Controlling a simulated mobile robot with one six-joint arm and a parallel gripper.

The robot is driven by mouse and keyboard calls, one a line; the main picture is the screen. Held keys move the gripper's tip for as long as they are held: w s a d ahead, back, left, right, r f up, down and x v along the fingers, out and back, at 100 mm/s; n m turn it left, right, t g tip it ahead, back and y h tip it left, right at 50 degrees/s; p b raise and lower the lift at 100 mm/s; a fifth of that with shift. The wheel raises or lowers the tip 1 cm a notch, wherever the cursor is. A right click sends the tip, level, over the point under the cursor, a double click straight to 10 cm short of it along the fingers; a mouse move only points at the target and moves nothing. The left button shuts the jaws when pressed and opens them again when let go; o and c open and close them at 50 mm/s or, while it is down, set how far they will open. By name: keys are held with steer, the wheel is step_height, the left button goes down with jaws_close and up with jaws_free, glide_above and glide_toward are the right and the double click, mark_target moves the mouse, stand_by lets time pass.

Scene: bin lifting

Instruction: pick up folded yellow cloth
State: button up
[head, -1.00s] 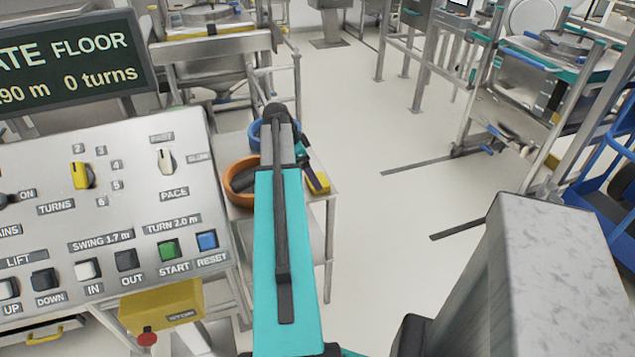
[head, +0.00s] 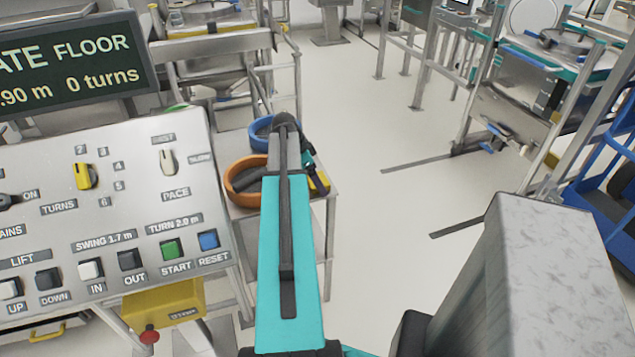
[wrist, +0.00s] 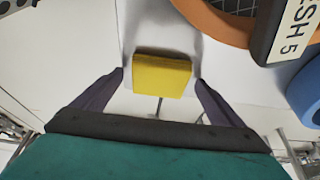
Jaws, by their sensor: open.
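The folded yellow cloth (wrist: 162,75) lies on a pale table top in the wrist view, near the table's edge. In the head view only a small yellow part (head: 322,182) shows beside my arm. My gripper (wrist: 161,80) is open, with one dark finger to each side of the cloth in the wrist view. The fingertips appear close to the cloth's two ends, with narrow gaps. I cannot tell how far above the table they are. In the head view my arm hides most of the gripper.
An orange round container (head: 236,188) and a blue one (head: 257,140) stand on the small table (head: 318,214) beside my arm. A control panel (head: 100,215) stands at left.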

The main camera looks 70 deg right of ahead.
steer(key=c, duration=1.1)
steer(key=shift+c, duration=0.2)
steer(key=shift+r, duration=0.15)
steer(key=shift+r+b, duration=0.6)
steer(key=shift+r, duration=0.9)
steer(key=w+a+r+b, duration=0.1)
steer(key=w+a+b, duration=0.1)
steer(key=a, duration=1.4)
steer(key=shift+r+b, duration=0.35)
steer(key=shift+b, duration=0.1)
steer(key=o, duration=0.4)
steer(key=shift+c, duration=1.4)
steer(key=shift+s+r, duration=0.1)
